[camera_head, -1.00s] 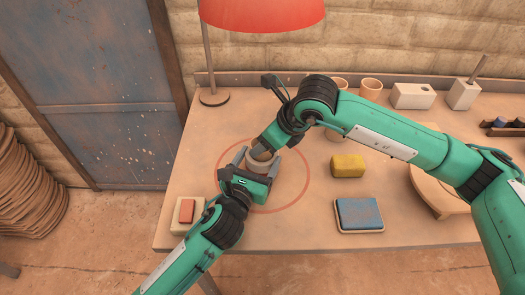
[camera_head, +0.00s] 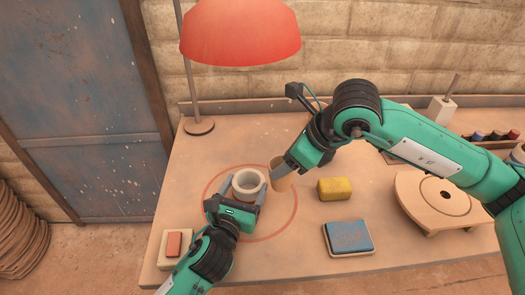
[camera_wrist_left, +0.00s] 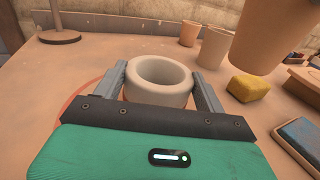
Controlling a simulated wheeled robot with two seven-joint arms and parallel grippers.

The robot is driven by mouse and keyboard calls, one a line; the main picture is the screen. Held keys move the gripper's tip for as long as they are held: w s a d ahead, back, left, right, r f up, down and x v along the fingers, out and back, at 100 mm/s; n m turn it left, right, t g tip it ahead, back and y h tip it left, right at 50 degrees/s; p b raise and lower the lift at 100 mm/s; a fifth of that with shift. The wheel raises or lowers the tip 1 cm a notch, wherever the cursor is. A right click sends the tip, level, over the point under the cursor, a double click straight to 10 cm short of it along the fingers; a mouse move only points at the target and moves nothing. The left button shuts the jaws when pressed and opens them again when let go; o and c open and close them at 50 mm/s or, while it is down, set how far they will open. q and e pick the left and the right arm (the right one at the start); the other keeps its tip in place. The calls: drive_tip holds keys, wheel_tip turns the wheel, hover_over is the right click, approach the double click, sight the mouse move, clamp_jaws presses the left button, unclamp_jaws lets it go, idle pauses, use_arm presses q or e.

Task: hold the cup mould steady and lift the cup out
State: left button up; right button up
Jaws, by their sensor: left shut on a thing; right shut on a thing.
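The cup mould (camera_head: 238,191) is a pale, thick-walled ring on the table inside a red circle. My left gripper (camera_head: 246,189) is shut on it, one finger on each side. The left wrist view shows the mould (camera_wrist_left: 160,92) upright with an open, hollow middle; its bottom is hidden. My right gripper (camera_head: 287,167) is shut on a tan clay cup (camera_head: 279,182). It holds the cup to the right of the mould and apart from it. In the left wrist view the cup (camera_wrist_left: 262,35) hangs above the table at the upper right, its top cut off.
A yellow sponge (camera_head: 333,189) and a blue pad (camera_head: 347,236) lie to the right, with a round wooden wheel (camera_head: 430,205) beyond. A red lamp (camera_head: 240,32) stands at the back. Two other cups (camera_wrist_left: 213,48) stand farther back. A small block on a tray (camera_head: 174,243) lies front left.

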drive_tip(key=s+d, duration=0.5)
drive_tip(key=d, duration=0.2)
drive_tip(key=shift+d, duration=0.3)
use_arm(q)
drive_tip(key=o, duration=1.3)
drive_tip(key=shift+s, duration=0.1)
drive_tip(key=v, duration=1.1)
drive_tip(key=shift+s+a, duration=0.2)
drive_tip(key=shift+s, duration=0.15)
drive_tip(key=shift+f, duration=0.1)
